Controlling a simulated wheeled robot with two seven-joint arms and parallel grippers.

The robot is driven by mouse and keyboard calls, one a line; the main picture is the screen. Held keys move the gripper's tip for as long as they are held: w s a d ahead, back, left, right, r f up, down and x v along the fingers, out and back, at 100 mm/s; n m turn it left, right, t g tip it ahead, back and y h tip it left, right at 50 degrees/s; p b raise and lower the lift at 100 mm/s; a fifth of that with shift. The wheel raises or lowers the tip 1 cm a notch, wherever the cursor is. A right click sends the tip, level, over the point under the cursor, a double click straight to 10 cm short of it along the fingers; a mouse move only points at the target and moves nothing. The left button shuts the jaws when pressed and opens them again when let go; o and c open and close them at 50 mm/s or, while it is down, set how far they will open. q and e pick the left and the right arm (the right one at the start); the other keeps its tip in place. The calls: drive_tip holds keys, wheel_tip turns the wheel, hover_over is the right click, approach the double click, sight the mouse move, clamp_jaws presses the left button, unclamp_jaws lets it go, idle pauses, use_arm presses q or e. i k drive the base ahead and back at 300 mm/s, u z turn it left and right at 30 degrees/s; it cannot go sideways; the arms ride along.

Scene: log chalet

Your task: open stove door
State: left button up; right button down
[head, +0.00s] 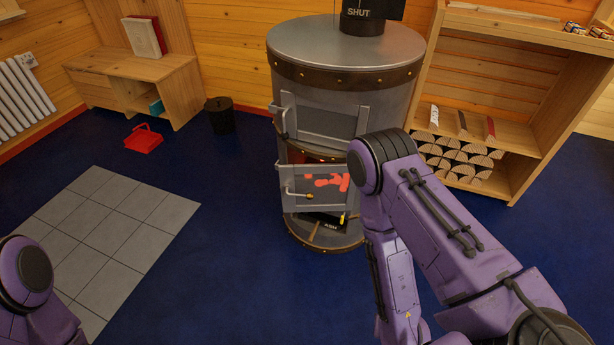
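The stove (340,80) is a grey upright cylinder with brown riveted bands, standing in the middle of the head view. A light metal handle (285,187) is on the door's left side. A dark opening with some glow shows just above the door's top edge; I cannot tell whether the door is latched or slightly ajar. My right arm stands in front of the stove's right side and hides part of it. Neither gripper is in view.
An upper panel (330,122) with its own handle is above the door, and a drawer marked ASH (328,224) is below. A black bucket (220,115) and red dustpan (144,138) are at left. A log shelf (520,140) is at right.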

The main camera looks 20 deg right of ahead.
sight(332, 186)
drive_tip(key=u, duration=0.8)
drive_tip(key=i, duration=1.6)
drive_tip(key=z, duration=2.75)
drive_tip(key=i, duration=0.5)
drive_tip(key=z, duration=0.05)
